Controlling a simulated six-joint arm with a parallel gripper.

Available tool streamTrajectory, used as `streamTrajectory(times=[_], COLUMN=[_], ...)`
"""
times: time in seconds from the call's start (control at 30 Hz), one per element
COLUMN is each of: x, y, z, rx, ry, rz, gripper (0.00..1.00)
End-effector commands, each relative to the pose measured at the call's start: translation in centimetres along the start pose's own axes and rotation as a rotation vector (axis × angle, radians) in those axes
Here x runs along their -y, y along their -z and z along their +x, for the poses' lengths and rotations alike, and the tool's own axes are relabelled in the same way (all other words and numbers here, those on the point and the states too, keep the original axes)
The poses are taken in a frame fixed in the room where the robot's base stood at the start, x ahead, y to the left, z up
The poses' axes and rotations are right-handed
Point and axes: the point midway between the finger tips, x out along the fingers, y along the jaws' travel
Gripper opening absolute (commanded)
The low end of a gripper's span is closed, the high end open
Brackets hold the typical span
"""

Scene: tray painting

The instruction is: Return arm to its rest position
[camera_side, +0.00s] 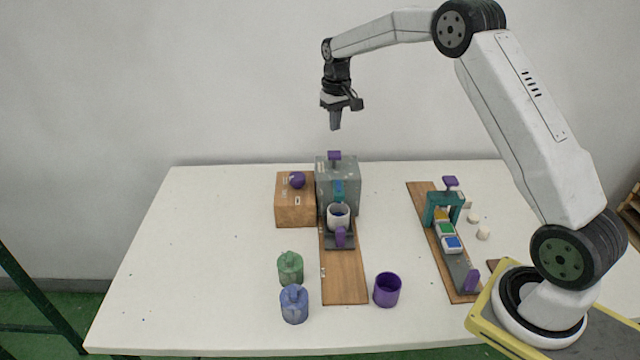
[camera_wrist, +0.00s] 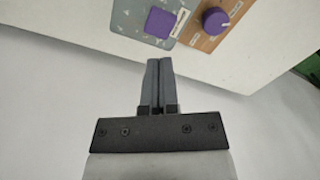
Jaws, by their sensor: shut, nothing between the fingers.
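My gripper (camera_side: 335,125) hangs from my raised arm, pointing down, above the back of the table and clear of everything. In the wrist view my gripper (camera_wrist: 158,65) has its two fingers together with nothing between them. Below it stands a grey machine (camera_side: 349,178) with a purple block on top; the purple block also shows in the wrist view (camera_wrist: 161,22). A white cup (camera_side: 338,222) sits at the machine's front, on a dark base.
A wooden box (camera_side: 295,211) with a purple knob (camera_side: 297,180) adjoins the machine. Green (camera_side: 290,269) and blue (camera_side: 294,305) jars and a purple cup (camera_side: 387,290) stand in front. A teal arch (camera_side: 444,199) spans a strip of coloured trays at right. The table's left side is clear.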

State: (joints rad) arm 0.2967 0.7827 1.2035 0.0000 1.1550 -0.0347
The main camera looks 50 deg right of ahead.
Motion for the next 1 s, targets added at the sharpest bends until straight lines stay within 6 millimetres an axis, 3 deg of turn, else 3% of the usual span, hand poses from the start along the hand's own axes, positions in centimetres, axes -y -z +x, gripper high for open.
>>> streamTrajectory(times=[0.57,0.77,1.0], x=[0.4,1.8,4.2], y=[-0.4,-2.0,-5.8], z=[-0.3,-0.3,-0.1], rx=[-0.004,-0.022,-0.059], ry=[0.000,0.000,0.001], rz=[-0.006,-0.028,-0.070], gripper=[0.00,0.00,0.00])
